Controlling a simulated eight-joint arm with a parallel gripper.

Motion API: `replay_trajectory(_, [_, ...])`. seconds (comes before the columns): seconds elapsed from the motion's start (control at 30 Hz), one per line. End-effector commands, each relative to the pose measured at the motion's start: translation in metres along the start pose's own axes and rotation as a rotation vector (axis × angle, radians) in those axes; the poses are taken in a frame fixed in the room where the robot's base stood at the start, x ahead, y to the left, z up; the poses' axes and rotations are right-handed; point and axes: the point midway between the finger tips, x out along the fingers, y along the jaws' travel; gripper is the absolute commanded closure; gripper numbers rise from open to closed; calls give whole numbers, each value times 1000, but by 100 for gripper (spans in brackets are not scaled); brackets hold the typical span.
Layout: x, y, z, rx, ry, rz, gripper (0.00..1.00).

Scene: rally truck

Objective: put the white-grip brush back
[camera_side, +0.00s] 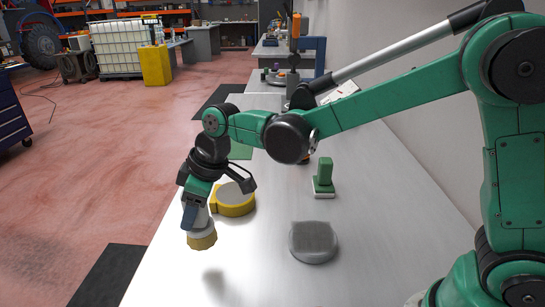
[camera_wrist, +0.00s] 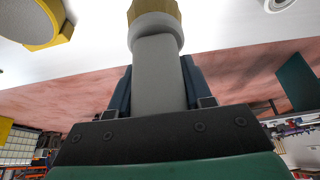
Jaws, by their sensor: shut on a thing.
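My gripper (camera_side: 197,203) is shut on the white-grip brush (camera_side: 201,239). The brush hangs upright with its tan-yellow head down, near the table's left edge. A soft shadow on the table below suggests that it is held above the surface. In the wrist view the pale grip (camera_wrist: 156,75) runs between the jaws (camera_wrist: 157,88), and the yellowish head (camera_wrist: 153,8) is cut off at the top edge. The jaws hide part of the grip in the side view.
A yellow round tin (camera_side: 236,205) sits close behind the brush. A grey round pad (camera_side: 313,242) lies to the right. A green-handled block brush (camera_side: 324,178) stands farther back. The metal table (camera_side: 255,275) is bare at the front, and its left edge is close to the brush.

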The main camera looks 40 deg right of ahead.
Motion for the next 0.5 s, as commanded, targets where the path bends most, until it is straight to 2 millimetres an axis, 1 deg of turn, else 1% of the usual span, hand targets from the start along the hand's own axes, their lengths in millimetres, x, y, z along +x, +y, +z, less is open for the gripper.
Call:
replay_trajectory(0.13, [11,0,4,0,0,0,100])
replay_trajectory(0.3, [33,0,14,0,0,0,100])
replay_trajectory(0.4, [39,0,16,0,0,0,100])
replay_trajectory(0.5, [39,0,17,0,0,0,100])
